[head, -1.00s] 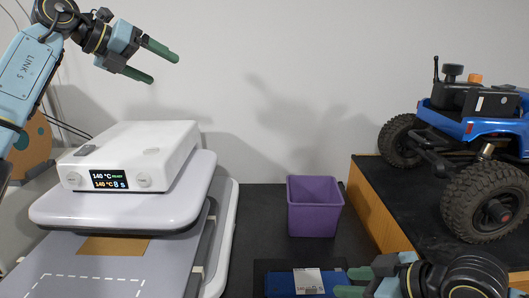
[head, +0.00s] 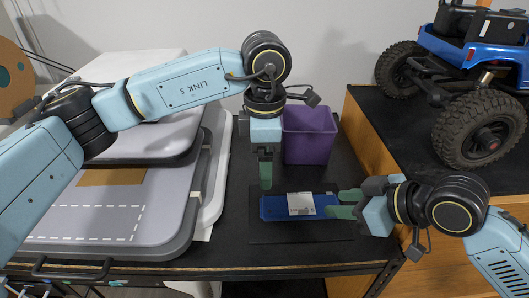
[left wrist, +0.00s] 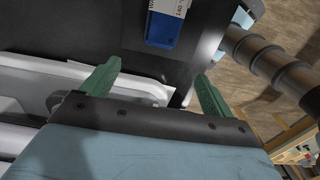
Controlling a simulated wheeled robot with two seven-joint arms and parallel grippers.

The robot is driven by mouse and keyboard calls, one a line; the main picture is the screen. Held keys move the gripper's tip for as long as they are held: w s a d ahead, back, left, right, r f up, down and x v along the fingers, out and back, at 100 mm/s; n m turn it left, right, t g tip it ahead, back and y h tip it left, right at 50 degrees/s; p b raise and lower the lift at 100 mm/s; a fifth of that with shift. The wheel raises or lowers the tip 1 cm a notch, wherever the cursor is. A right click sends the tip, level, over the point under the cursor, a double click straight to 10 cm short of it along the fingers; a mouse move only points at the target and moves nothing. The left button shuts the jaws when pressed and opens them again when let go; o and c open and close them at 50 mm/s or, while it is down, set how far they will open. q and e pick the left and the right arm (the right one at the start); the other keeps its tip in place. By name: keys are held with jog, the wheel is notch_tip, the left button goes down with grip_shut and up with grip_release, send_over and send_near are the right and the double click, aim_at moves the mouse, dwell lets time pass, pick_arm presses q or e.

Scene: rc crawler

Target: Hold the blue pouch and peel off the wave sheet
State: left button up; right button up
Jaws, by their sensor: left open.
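The flat blue pouch (head: 272,208) lies on a dark mat on the table; its end also shows at the top of the left wrist view (left wrist: 162,30). A white printed sheet (head: 301,204) lies across its middle; I cannot make out a wave pattern. My right gripper (head: 343,203) is at the pouch's right end, fingers apart; whether they clamp it is unclear. My left gripper (head: 265,185) points down just beyond the pouch's left part, seen edge-on. It is open and empty in the left wrist view (left wrist: 158,72).
A purple bin (head: 309,140) stands behind the pouch. A heat press (head: 165,225) is at left, partly behind my left arm. A blue RC crawler (head: 470,100) stands on a raised black-topped wooden unit at right.

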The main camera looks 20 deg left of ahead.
aim_at(265, 204)
pick_arm(q)
notch_tip(265, 204, down, 13)
jog(key=shift+f, duration=0.1)
dwell(0.4)
